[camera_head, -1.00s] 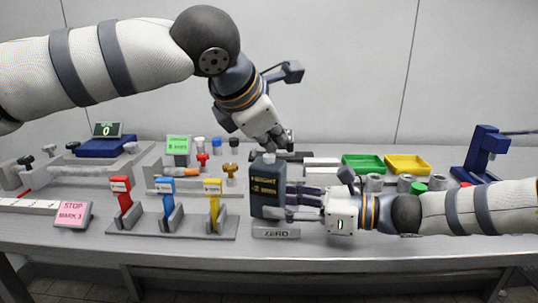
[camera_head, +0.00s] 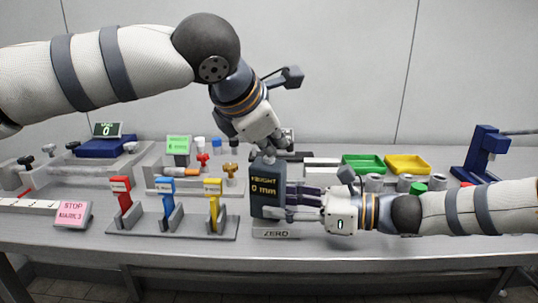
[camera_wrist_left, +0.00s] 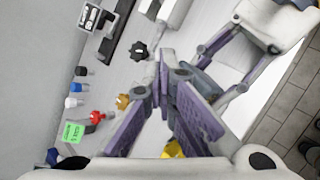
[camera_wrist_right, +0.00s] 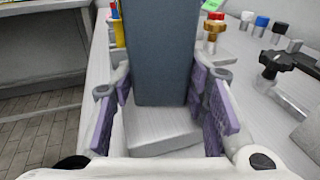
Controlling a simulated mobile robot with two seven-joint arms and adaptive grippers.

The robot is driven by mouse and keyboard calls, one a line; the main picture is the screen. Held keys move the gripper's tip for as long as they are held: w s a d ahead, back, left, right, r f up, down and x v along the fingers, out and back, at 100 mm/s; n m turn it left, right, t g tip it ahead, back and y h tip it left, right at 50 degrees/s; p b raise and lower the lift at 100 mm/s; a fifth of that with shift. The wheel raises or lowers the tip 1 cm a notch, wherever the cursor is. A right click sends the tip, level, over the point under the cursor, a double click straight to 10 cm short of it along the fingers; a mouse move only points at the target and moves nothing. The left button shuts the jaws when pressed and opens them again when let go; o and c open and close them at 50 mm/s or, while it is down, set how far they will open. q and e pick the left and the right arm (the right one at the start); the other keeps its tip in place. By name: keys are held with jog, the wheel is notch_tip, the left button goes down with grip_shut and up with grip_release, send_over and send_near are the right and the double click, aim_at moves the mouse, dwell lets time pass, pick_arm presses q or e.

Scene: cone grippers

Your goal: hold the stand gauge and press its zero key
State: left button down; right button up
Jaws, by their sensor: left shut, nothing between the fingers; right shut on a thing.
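The stand gauge (camera_head: 267,183) is a dark blue-grey upright block with a yellow display reading "HEIGHT 0 mm". It stands upright above a grey plate marked ZERO (camera_head: 277,234). My right gripper (camera_head: 282,200) is shut on the gauge from the right; in the right wrist view its fingers flank the gauge body (camera_wrist_right: 163,50). My left gripper (camera_head: 268,154) is shut and empty, pointing down with its tips at the gauge's top. The key on top is hidden behind these tips; I cannot tell whether they touch it. In the left wrist view the gauge (camera_wrist_left: 204,84) is partly covered by the fingers.
A rack with red, blue and yellow levers (camera_head: 172,228) stands just left of the gauge. Green (camera_head: 363,164) and yellow (camera_head: 408,164) trays lie behind my right arm. A pink STOP MARK 3 sign (camera_head: 73,214) is at the left. The front table strip is clear.

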aim_at(273, 158)
pick_arm(q)
jog(key=shift+r, duration=0.75)
pick_arm(e)
jog(key=shift+f, duration=0.1)
pick_arm(q)
jog(key=shift+r, duration=2.5)
pick_arm(e)
jog(key=o, duration=0.9)
jog(key=shift+o, duration=0.2)
